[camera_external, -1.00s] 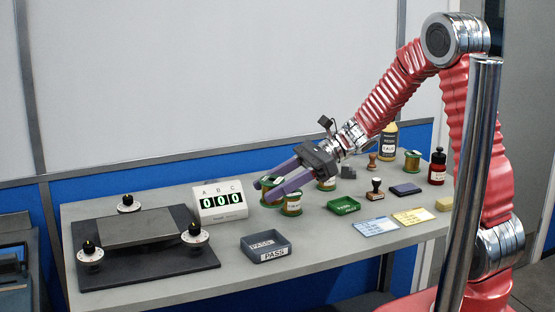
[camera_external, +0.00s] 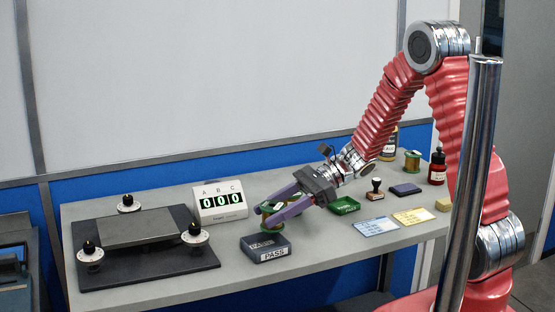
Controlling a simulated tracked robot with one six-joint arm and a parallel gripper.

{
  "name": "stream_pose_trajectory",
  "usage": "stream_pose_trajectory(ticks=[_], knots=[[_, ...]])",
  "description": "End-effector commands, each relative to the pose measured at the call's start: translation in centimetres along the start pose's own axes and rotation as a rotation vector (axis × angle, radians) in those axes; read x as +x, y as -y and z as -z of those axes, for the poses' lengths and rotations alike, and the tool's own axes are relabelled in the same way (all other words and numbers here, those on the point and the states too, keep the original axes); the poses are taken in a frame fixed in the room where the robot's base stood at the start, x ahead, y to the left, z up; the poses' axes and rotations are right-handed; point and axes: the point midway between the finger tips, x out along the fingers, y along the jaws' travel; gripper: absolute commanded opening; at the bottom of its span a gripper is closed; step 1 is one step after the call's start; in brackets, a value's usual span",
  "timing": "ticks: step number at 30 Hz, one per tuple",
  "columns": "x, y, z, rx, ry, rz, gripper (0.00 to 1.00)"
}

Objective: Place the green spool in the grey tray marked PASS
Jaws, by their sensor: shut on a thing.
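My gripper (camera_external: 271,213) is shut on a green-rimmed spool (camera_external: 267,208) and holds it between its purple fingers, which hide part of it. The grey tray marked PASS (camera_external: 275,255) sits on the bench just in front of and below the held spool in the picture. The spool's lower rim shows right above the tray's far edge; I cannot tell exactly how high it is or whether it is over the tray.
A counter reading 000 (camera_external: 220,202) stands behind left. A black plate with knobs (camera_external: 150,270) lies left. A green tray (camera_external: 344,205), a stamp (camera_external: 375,189), cards (camera_external: 375,226), another spool (camera_external: 412,163) and a red bottle (camera_external: 437,168) are right. Bench right of the PASS tray is clear.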

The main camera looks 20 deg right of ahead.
Motion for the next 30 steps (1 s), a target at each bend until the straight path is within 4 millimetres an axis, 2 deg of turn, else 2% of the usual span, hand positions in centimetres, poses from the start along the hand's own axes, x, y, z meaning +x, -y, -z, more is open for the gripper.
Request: stream_pose_trajectory(ticks=[30], knots=[[0.5,0.0,1.1,-0.001,0.002,0.0,0.06]])
